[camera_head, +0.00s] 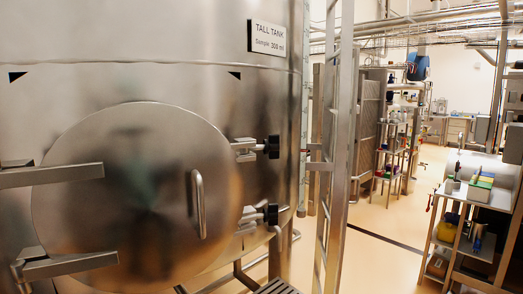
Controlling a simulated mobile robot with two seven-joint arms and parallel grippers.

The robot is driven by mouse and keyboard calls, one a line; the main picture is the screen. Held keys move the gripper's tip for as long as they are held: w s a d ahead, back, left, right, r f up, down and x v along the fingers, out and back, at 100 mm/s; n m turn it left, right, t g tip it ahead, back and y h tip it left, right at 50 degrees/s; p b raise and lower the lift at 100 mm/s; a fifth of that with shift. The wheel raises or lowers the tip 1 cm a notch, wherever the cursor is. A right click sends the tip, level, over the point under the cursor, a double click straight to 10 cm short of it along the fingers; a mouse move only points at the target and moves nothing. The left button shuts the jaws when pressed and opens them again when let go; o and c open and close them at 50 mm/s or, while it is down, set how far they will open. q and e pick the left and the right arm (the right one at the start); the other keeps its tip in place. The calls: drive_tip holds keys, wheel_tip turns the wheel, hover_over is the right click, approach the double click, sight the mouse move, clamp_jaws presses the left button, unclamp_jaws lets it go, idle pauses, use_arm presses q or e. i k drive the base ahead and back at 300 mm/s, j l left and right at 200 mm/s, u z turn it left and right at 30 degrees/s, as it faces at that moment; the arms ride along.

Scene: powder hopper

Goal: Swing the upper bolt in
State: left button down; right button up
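The upper bolt (272,147) has a dark knob and sits at the upper right of the round hatch door (120,200) on the tall steel tank. Its metal bracket (244,148) is at the door's right edge, with the knob to the right of it. The lower bolt (271,214) has a similar dark knob and sits below it. Whether either bolt is seated in its bracket is too small to tell. The door lies against the tank and has a vertical handle (198,204). Neither of my grippers is in view.
Two flat hinge bars (50,176) reach over the door's left side. A steel ladder (339,150) stands right of the tank, close to the bolts. A grated step (277,287) is below. A cart (470,220) with containers stands at the right. The floor (390,222) between is open.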

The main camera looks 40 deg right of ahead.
sight(259, 147)
drive_tip(key=l+z, duration=0.1)
drive_tip(key=l, duration=0.55)
drive_tip(key=i+l+z, duration=0.15)
drive_tip(key=l, duration=0.5)
drive_tip(key=l+z, duration=0.1)
drive_tip(key=l, duration=0.55)
drive_tip(key=i+l+z, duration=0.1)
drive_tip(key=l+z, duration=0.15)
drive_tip(key=l, duration=0.2)
